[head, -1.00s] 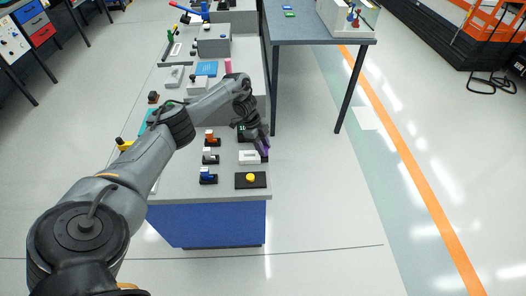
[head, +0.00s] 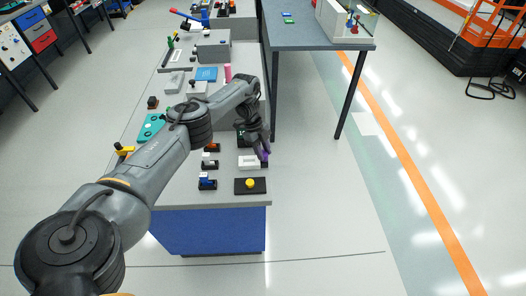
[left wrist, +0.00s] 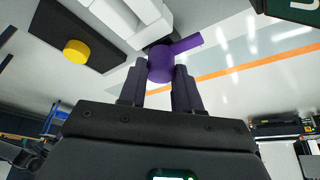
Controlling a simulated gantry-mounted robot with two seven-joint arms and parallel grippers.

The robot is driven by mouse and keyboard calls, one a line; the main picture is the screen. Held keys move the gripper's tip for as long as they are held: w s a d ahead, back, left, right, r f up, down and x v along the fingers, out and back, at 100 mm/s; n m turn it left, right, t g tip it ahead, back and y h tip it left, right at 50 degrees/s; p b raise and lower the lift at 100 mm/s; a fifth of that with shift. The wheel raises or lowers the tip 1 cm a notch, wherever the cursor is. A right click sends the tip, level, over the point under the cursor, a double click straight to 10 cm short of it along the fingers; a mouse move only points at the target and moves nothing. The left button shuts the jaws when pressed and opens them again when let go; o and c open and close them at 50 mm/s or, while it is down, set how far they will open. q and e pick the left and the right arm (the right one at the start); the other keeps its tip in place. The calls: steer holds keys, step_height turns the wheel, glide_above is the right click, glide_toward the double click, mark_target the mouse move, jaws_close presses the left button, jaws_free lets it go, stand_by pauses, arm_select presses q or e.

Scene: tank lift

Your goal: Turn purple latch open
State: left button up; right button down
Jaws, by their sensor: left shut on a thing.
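The purple latch (left wrist: 161,64) shows in the left wrist view as a round hub with a flat lever pointing to the right. It is mounted beside a white block (left wrist: 130,15). My left gripper (left wrist: 161,82) is shut on the latch, one finger on each side of the hub. In the head view the latch (head: 265,156) is a small purple piece at the right edge of the bench, beside the white block (head: 248,162), and my left gripper (head: 262,147) reaches down to it from above. My right gripper is not in view.
A black plate with a yellow button (head: 250,183) sits in front of the white block. The grey bench (head: 180,195) ends just right of the latch, with open floor beyond.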

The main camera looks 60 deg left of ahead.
arm_select(q)
steer(key=o, duration=1.1)
steer(key=shift+c, duration=0.2)
steer(key=shift+a+r, duration=0.2)
steer(key=shift+r, duration=0.4)
steer(key=p+v, duration=0.3)
steer(key=v, duration=0.6)
steer(key=shift+a+r, duration=0.15)
steer(key=shift+a, duration=0.05)
steer(key=shift+s, duration=0.2)
